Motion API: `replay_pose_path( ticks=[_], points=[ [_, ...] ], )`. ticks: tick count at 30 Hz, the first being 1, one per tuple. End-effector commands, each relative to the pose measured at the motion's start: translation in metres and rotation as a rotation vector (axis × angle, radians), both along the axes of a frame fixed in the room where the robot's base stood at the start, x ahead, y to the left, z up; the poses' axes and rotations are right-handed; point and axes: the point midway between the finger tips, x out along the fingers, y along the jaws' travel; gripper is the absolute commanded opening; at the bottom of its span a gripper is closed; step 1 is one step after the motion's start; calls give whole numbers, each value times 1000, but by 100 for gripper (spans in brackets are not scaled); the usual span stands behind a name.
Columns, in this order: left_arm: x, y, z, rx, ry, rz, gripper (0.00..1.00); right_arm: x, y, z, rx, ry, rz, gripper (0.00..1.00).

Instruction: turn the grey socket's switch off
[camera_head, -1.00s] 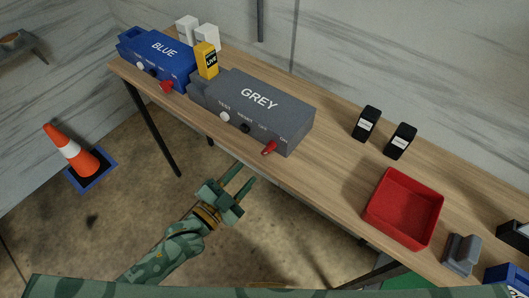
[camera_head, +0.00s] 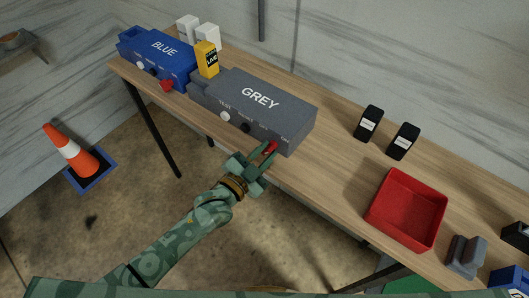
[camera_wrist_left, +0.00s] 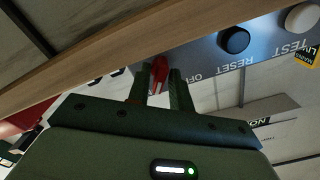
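The grey socket (camera_head: 262,98) is a long grey box marked GREY on the wooden bench. Its front has a white TEST button (camera_head: 225,117), a black RESET button (camera_head: 246,128) and a red switch (camera_head: 270,147) below the OFF and ON labels. My left gripper (camera_head: 266,158) is at the switch with its fingers apart. In the left wrist view, the red switch (camera_wrist_left: 159,70) stands between the two fingers of my left gripper (camera_wrist_left: 158,88), with OFF beside it. The ON label is hidden there, and I cannot tell the switch's exact tilt. My right gripper is not in view.
The blue socket (camera_head: 160,61) stands left of the grey one, with a yellow LIVE block (camera_head: 207,60) at the back between them. Two black devices (camera_head: 367,122) and a red tray (camera_head: 405,208) are to the right. The bench's front edge runs under my left gripper.

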Motion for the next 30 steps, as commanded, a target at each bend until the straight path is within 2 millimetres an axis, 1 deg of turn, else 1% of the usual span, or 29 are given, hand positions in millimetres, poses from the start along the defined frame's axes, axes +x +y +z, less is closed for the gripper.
replay_pose_path(
  ticks=[8,14,30],
  points=[
    [0,0,0,-22,18,0,0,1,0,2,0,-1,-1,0],
    [-1,0,0,-98,74,-1,0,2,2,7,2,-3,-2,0],
    [0,1,0,-491,361,0,0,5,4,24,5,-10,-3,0]
  ],
)
